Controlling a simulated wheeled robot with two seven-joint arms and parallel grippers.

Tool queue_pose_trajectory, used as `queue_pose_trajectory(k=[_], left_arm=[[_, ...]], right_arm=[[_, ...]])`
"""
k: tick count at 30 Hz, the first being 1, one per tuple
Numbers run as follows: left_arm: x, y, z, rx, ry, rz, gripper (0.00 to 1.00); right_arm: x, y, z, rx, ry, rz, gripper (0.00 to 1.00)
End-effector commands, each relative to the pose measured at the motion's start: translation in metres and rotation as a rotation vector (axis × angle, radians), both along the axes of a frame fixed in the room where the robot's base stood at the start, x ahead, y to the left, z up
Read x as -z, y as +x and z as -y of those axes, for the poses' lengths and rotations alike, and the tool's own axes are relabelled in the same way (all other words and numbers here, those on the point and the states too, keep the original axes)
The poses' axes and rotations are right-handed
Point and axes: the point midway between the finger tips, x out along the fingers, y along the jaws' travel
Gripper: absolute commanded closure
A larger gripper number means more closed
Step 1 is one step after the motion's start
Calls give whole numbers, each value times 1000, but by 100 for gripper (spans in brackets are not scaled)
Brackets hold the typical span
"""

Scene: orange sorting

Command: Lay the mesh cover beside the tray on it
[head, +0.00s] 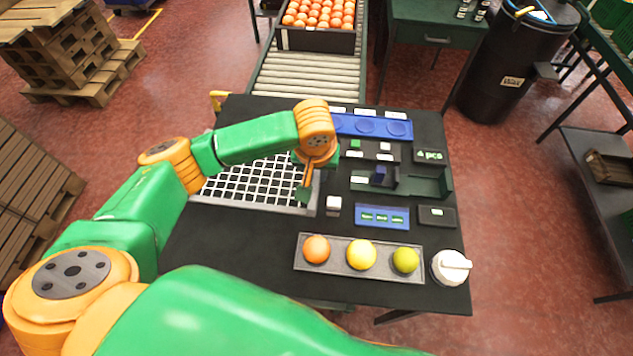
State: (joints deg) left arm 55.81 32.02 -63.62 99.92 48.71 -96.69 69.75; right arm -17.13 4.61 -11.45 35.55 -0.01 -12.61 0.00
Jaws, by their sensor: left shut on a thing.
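The mesh cover (243,184), a white grid with dark openings, is at the left part of the black table, partly hidden by my left arm. A grey rim shows along its near and right sides; I cannot tell whether this belongs to the cover or to something beneath. My left gripper (305,192) points down at the cover's right edge and is shut on it. I cannot tell whether the cover is raised. A long grey tray (339,266) holds an orange (316,249), a yellow fruit (361,254) and a green fruit (405,260). My right gripper is out of view.
A white cube (333,205) stands just right of the gripper. A blue panel (345,125) lies behind. A roller conveyor (308,76) bears a crate of oranges.

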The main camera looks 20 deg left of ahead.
Motion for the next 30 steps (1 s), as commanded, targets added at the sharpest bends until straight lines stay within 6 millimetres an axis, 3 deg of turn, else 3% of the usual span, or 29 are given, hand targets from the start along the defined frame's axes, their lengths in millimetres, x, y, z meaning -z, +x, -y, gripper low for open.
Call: queue_pose_trajectory(k=[6,16,17,19,30], left_arm=[[34,4,-2,1,1,1,100],[38,3,-1,0,1,-1,100],[38,3,-1,0,0,0,70],[37,3,-1,0,0,0,51],[29,3,-1,2,-1,3,48]], right_arm=[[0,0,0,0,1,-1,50],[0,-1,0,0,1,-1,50],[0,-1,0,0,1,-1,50],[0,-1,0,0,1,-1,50],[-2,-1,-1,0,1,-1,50]])
